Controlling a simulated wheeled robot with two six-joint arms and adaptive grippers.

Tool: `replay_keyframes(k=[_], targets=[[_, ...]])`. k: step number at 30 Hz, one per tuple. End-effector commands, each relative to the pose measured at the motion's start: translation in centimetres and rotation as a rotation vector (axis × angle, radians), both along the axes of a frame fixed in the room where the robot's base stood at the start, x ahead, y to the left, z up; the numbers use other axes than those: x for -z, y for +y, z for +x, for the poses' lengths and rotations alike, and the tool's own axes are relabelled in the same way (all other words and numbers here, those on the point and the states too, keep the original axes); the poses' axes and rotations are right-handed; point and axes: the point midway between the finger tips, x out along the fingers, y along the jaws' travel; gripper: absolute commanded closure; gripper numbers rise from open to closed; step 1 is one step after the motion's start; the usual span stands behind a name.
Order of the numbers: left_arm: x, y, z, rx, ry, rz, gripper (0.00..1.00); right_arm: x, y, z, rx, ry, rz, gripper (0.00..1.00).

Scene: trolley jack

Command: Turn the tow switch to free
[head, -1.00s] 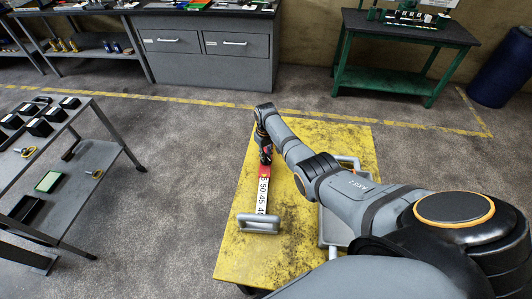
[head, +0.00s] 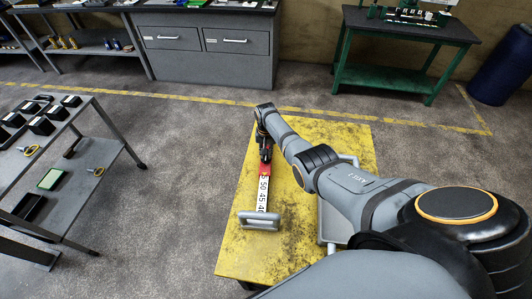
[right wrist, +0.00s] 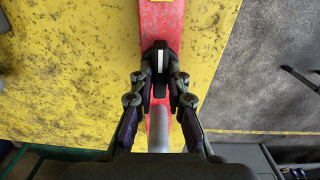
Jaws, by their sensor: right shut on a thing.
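The tow switch (right wrist: 161,57) is a small black knob with a white stripe, set on a red bar (right wrist: 161,18). In the right wrist view the stripe runs along the bar's length. My right gripper (right wrist: 161,72) has one finger on each side of the switch and is shut on it. In the head view my right gripper (head: 265,153) is at the far end of the red bar (head: 260,172) and hides the switch. My left gripper is not in view.
The bar carries a white number strip (head: 262,195) and lies over a worn yellow platform (head: 300,222). A grey handle (head: 259,221) stands at the strip's near end. A grey shelf trolley (head: 93,176) with small boxes stands left, across clear floor.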

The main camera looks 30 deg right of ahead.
Motion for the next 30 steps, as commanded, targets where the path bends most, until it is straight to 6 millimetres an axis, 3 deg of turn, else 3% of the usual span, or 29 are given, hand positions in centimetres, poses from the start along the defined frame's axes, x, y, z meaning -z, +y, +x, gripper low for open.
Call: replay_keyframes(k=[16, 17, 21, 30], targets=[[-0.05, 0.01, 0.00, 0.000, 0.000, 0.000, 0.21, -0.10, -0.01, 0.10, 0.022, -0.002, 0.000, 1.00], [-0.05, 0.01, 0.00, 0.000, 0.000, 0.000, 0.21, -0.10, 0.01, 0.10, 0.022, -0.002, 0.000, 0.83], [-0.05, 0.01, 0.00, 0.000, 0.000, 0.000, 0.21, -0.07, 0.00, 0.07, 0.022, -0.002, 0.000, 0.64], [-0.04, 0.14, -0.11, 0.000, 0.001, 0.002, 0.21, -0.06, 0.00, 0.01, 0.021, 0.000, 0.000, 0.62]])
